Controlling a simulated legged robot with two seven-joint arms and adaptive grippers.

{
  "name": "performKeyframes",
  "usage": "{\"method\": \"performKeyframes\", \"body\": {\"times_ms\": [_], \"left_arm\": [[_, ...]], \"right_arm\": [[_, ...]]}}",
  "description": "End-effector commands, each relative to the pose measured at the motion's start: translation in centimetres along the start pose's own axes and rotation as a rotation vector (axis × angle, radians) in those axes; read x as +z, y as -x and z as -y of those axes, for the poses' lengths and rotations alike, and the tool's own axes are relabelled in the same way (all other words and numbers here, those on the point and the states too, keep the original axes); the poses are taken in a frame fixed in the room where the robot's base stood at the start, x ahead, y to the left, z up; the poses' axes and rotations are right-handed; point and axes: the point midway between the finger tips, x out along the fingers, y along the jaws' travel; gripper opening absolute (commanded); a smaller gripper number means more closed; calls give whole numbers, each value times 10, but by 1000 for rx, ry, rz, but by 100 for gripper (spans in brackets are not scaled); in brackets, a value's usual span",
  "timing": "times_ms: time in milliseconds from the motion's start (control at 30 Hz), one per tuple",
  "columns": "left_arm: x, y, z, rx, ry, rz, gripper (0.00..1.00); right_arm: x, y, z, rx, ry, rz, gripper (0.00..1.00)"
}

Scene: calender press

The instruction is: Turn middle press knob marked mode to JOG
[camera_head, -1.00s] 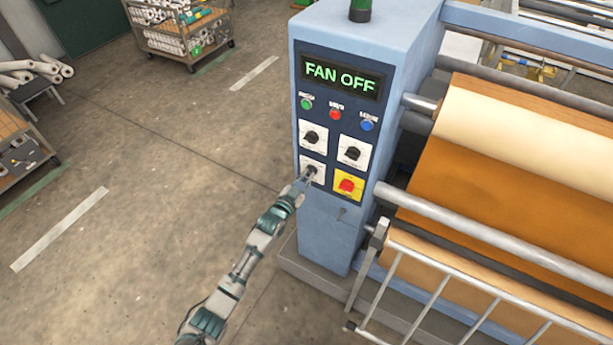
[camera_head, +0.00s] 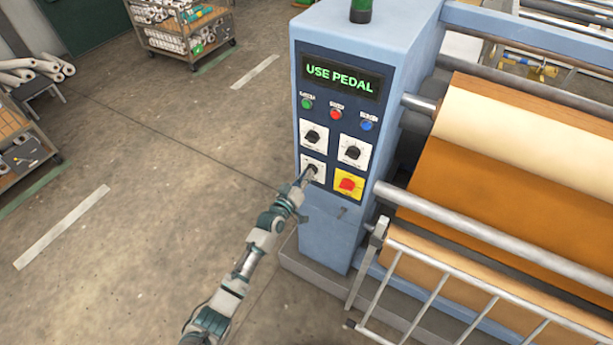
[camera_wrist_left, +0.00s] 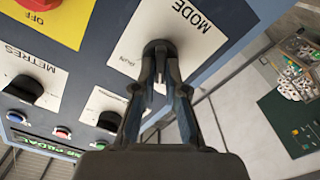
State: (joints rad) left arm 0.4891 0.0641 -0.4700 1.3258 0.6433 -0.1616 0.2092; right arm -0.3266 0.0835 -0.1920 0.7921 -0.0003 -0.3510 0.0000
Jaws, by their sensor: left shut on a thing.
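The mode knob (camera_wrist_left: 158,50) is a black knob on a white plate marked MODE (camera_wrist_left: 196,22) in the left wrist view. In the head view its plate (camera_head: 319,163) is the lower left one on the blue press cabinet. My left gripper (camera_wrist_left: 160,85) is shut on this knob, with a finger on each side of it. In the head view the left gripper (camera_head: 302,182) reaches the panel from below. The fingers partly hide the knob and its lower markings. The display (camera_head: 340,76) reads USE PEDAL in green. My right gripper is not in view.
Two other black knobs (camera_head: 312,136) (camera_head: 352,152) and a red knob on a yellow plate (camera_head: 348,185) sit close by. Green, red and blue buttons (camera_head: 335,114) are above. Rollers and a guard rail (camera_head: 470,290) stand right.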

Motion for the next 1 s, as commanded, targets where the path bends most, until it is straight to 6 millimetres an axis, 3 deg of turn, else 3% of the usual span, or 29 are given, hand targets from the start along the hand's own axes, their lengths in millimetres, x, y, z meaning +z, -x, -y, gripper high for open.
{"method": "performKeyframes", "body": {"times_ms": [400,967,1000], "left_arm": [[4,1,3,-5,190,7,0],[4,1,4,-6,218,8,0],[4,1,4,-6,218,8,19]], "right_arm": [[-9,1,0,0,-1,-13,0],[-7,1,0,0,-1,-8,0],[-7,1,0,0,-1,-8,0]]}}
